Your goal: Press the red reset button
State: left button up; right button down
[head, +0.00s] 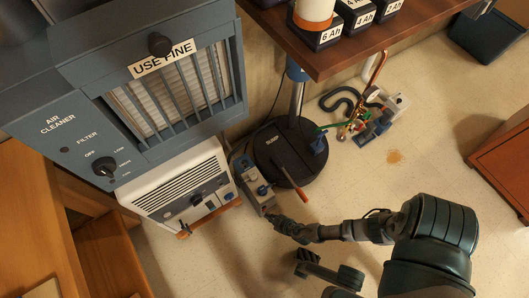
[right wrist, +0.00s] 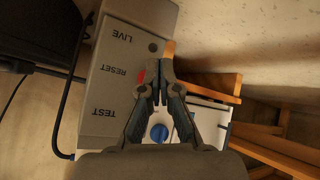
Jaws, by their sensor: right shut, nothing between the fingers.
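A grey box (head: 252,185) stands between the white unit and the round black pump. In the right wrist view its face (right wrist: 118,52) carries the labels LIVE, RESET and TEST. The red reset button (right wrist: 141,76) shows as a small red patch beside RESET, partly covered by a finger. My right gripper (right wrist: 162,88) is shut and empty, its tips over the button side of the face; I cannot tell whether they touch it. In the head view the right gripper (head: 274,222) is at the box's near end.
The white unit (head: 170,185) stands left of the box, under the air cleaner (head: 110,85). The pump base (head: 290,155) with an orange-handled lever (head: 301,195) is close on the right. A brown shelf (head: 400,30) overhangs behind. Open floor (head: 420,140) lies to the right.

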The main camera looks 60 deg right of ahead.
jog(key=shift+w+d, duration=0.1)
jog(key=shift+w, duration=0.15)
jog(key=shift+w+d, duration=0.2)
jog(key=shift+w, duration=0.15)
dwell(0.8)
jog(key=shift+s, duration=0.1)
jog(key=shift+s+a, duration=0.4)
jog(key=shift+s, duration=0.2)
